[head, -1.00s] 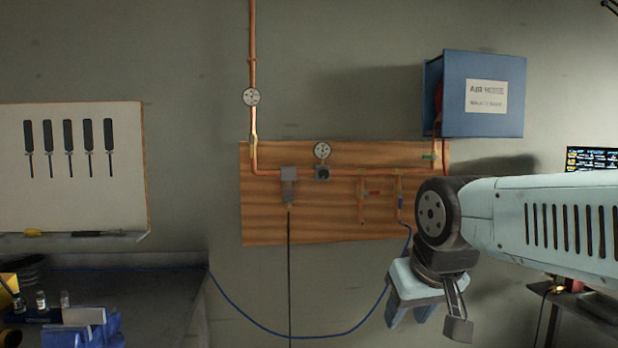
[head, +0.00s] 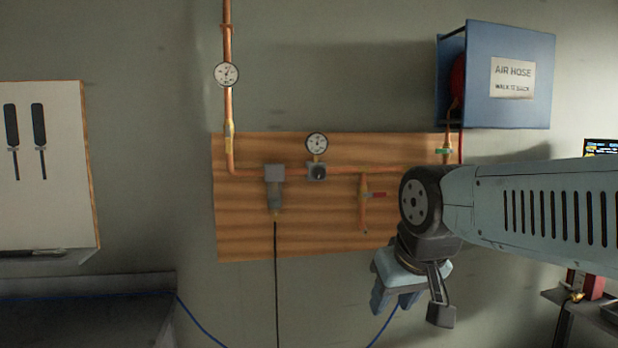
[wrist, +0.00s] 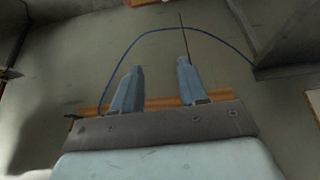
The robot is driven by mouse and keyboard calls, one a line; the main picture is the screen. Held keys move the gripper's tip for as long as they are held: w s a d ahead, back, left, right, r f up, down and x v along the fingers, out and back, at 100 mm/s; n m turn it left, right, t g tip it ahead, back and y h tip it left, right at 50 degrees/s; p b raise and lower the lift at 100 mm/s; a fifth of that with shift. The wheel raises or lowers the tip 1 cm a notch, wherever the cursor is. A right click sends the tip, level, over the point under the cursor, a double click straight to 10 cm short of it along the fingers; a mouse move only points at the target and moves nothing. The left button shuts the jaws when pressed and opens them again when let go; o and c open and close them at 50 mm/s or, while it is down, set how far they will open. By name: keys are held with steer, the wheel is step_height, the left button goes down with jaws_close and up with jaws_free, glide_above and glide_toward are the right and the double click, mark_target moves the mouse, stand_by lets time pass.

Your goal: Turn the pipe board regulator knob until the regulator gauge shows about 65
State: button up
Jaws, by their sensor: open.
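The wooden pipe board (head: 300,235) is on the wall ahead, with copper pipe across it. The regulator knob (head: 318,173) is a small dark round on a grey block at the board's middle. The regulator gauge (head: 316,144) is a white dial right above it; its reading is too small to tell. My gripper (head: 385,310) hangs low at the board's right, apart from the knob. In the wrist view my gripper (wrist: 160,78) is open, with two blue-grey fingers apart and nothing between them. My arm hides the board's right end.
A second gauge (head: 227,74) is on the upright pipe at left. A blue air hose box (head: 500,110) is at upper right. A dark bench (head: 85,300) is at lower left. The space before the knob is clear.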

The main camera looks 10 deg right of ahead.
steer(key=shift+o, duration=0.3)
steer(key=shift+d, duration=0.1)
steer(key=shift+o, duration=0.8)
steer(key=shift+w, duration=0.2)
steer(key=shift+o, duration=1.3)
steer(key=w+r+m+t, duration=0.1)
steer(key=w+r+t, duration=0.2)
steer(key=w, duration=1.9)
steer(key=t, duration=0.4)
steer(key=shift+w+d+r+m+t, duration=0.3)
steer(key=shift+w+r, duration=0.05)
steer(key=shift+w, duration=0.05)
steer(key=m+t+h, duration=0.1)
steer(key=t, duration=0.8)
glide_toward(320, 174)
steer(key=x, duration=0.9)
steer(key=shift+s, duration=0.1)
steer(key=c, duration=1)
